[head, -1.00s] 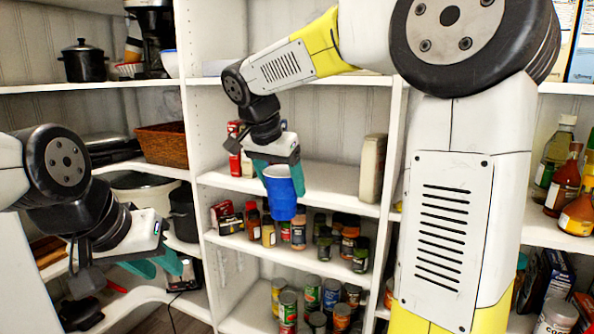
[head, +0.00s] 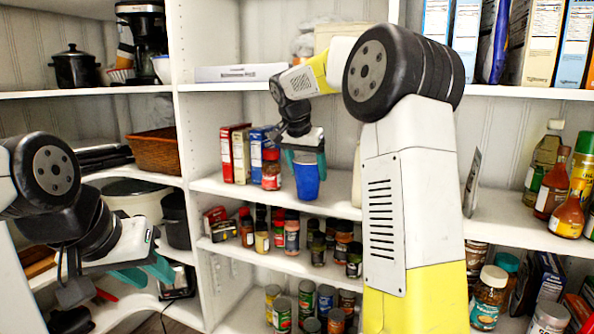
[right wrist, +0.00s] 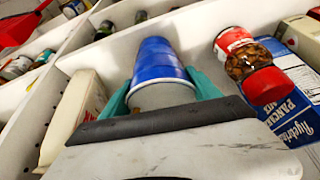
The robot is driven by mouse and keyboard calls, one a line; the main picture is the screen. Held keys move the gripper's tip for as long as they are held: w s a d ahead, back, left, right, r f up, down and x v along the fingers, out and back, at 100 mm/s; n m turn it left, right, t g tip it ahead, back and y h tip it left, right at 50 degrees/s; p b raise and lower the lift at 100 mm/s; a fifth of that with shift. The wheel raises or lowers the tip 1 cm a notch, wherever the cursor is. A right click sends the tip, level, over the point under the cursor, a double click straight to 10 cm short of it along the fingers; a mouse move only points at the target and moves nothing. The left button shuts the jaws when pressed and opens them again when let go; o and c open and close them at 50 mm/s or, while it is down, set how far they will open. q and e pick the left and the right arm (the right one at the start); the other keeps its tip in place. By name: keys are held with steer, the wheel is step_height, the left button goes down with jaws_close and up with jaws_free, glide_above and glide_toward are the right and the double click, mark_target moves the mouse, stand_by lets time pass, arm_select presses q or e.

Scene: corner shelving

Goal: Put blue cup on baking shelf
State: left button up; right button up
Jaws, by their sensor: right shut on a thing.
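The blue cup (head: 307,182) is upright between the teal fingers of my right gripper (head: 306,164). The right gripper is shut on it, with one finger on each side; this also shows in the right wrist view, where the cup (right wrist: 158,62) sits between the fingers (right wrist: 160,95). The cup is at the middle shelf (head: 335,203) that holds baking boxes, near its front part. I cannot tell whether its base touches the shelf. My left gripper (head: 147,273) is empty at the lower left, with its teal fingers apart.
Several boxes and a red-lidded jar (head: 271,168) stand left of the cup; the jar (right wrist: 248,62) is close in the right wrist view. A pale package (right wrist: 75,115) stands on the other side. Spice jars (head: 292,237) fill the shelf below.

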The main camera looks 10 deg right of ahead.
steer(key=shift+w+d, duration=0.25)
steer(key=shift+f, duration=0.1)
steer(key=o, duration=1.3)
steer(key=shift+f, duration=0.15)
